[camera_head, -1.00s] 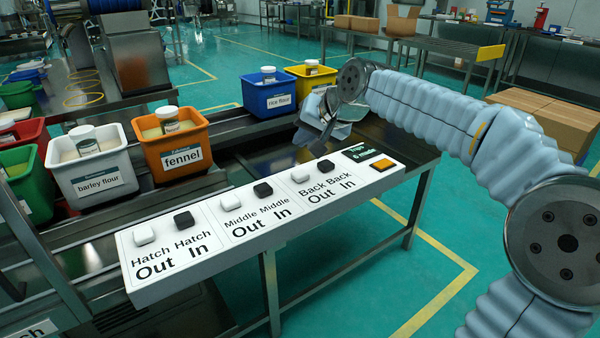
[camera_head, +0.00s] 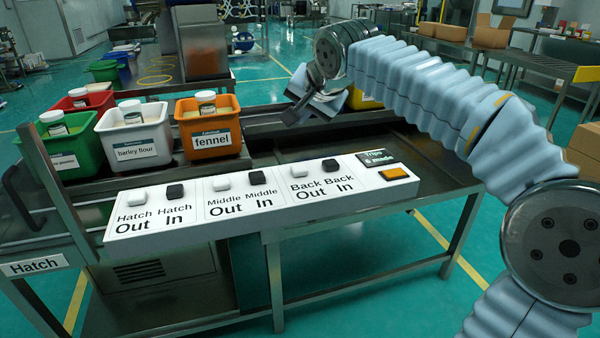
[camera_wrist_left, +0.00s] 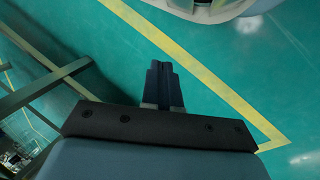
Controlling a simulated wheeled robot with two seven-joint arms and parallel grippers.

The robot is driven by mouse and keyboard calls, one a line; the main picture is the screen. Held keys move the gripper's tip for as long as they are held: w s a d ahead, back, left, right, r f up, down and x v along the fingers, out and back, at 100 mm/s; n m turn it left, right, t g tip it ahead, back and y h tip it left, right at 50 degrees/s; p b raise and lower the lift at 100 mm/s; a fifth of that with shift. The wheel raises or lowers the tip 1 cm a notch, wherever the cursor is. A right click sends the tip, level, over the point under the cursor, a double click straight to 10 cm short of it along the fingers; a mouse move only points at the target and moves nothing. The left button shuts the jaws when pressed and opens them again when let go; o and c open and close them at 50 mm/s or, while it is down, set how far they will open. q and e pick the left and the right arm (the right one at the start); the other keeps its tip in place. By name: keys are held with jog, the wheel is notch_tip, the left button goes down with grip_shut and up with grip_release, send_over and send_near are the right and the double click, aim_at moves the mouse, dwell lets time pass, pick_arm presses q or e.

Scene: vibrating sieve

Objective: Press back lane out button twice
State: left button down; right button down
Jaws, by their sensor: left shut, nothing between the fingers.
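The white Back Out button (camera_head: 300,171) is on the white control panel (camera_head: 150,230), left of the black Back In button (camera_head: 330,165). Whether it is pressed down cannot be told. My right gripper (camera_head: 275,129) comes in from the right, beyond the panel's back edge and up and left of the Back Out button, apart from it. Its fingers are dark and seen side-on, so their opening cannot be made out. My left gripper shows only in the left wrist view (camera_wrist_left: 162,66), shut and empty over green floor, with no panel in sight.
Middle Out and In buttons (camera_head: 240,185) and Hatch buttons (camera_head: 155,194) sit left on the panel; an orange button (camera_head: 395,174) and small display (camera_head: 377,159) sit right. Bins of fennel (camera_head: 208,150) and barley flour (camera_head: 138,160) stand behind. A metal rail crosses left wrist view.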

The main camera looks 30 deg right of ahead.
aim_at(302, 169)
pick_arm(q)
jog(key=shift+s+d+f, duration=0.1)
jog(key=shift+s+d, duration=0.05)
jog(key=shift+s, duration=0.2)
pick_arm(e)
jog(key=shift+a+r, duration=0.1)
jog(key=shift+r, duration=0.05)
pick_arm(q)
jog(key=shift+f, duration=0.1)
